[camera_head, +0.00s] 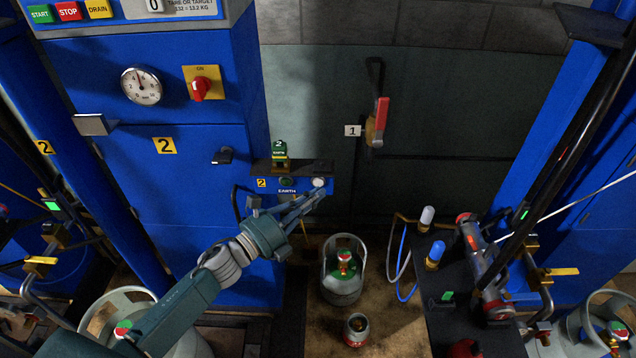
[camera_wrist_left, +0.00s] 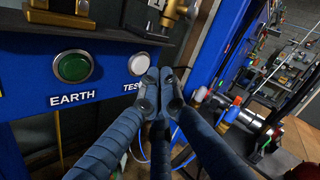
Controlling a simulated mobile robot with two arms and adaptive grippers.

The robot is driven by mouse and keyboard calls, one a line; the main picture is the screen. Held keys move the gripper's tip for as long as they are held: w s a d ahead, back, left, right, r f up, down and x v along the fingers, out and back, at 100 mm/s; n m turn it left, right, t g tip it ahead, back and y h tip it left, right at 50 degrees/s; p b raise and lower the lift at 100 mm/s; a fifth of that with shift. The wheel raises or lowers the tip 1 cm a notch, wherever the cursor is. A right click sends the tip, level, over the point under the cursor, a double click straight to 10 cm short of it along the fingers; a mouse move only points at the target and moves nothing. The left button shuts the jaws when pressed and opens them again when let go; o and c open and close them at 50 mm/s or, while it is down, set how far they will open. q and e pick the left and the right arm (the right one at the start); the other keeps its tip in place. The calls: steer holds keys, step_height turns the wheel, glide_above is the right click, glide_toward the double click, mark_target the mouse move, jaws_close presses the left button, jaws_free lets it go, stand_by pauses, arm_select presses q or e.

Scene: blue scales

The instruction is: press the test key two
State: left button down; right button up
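The test key is a round white button (camera_head: 319,183) at the right end of a blue panel marked 2 and EARTH on the scale. It also shows in the wrist view (camera_wrist_left: 139,64), above a partly covered TEST label. A green EARTH button (camera_wrist_left: 73,66) is to its left. My left gripper (camera_head: 317,194) is just below and in front of the white button, fingertips together and holding nothing visible. In the wrist view its fingertips (camera_wrist_left: 160,94) are at the lower right of the button. I cannot tell whether they touch it. My right gripper is not in view.
A black shelf with a green-topped device (camera_head: 280,155) sits above the panel. A gas cylinder (camera_head: 343,272) stands on the floor below. A dark bench with a pipe manifold (camera_head: 487,265) stands at the right. A red-handled valve (camera_head: 378,122) hangs on the back wall.

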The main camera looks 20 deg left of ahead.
arm_select(q)
steer(key=shift+w, duration=0.1)
stand_by(0.4)
steer(key=shift+w+a, duration=0.1)
steer(key=shift+w, duration=0.2)
steer(key=shift+w+a+b, duration=0.15)
steer(key=shift+w+b, duration=0.2)
steer(key=shift+b, duration=0.05)
stand_by(0.7)
steer(key=shift+s, duration=0.1)
steer(key=shift+s+d, duration=0.25)
steer(key=shift+s, duration=0.4)
steer(key=shift+s+d+p, duration=0.2)
steer(key=shift+s+d, duration=0.05)
steer(key=shift+s, duration=0.55)
steer(key=shift+s+d+p, duration=0.2)
steer(key=shift+s, duration=0.6)
steer(key=shift+s+d+p, duration=0.2)
steer(key=shift+s+d, duration=0.05)
steer(key=shift+s, duration=0.55)
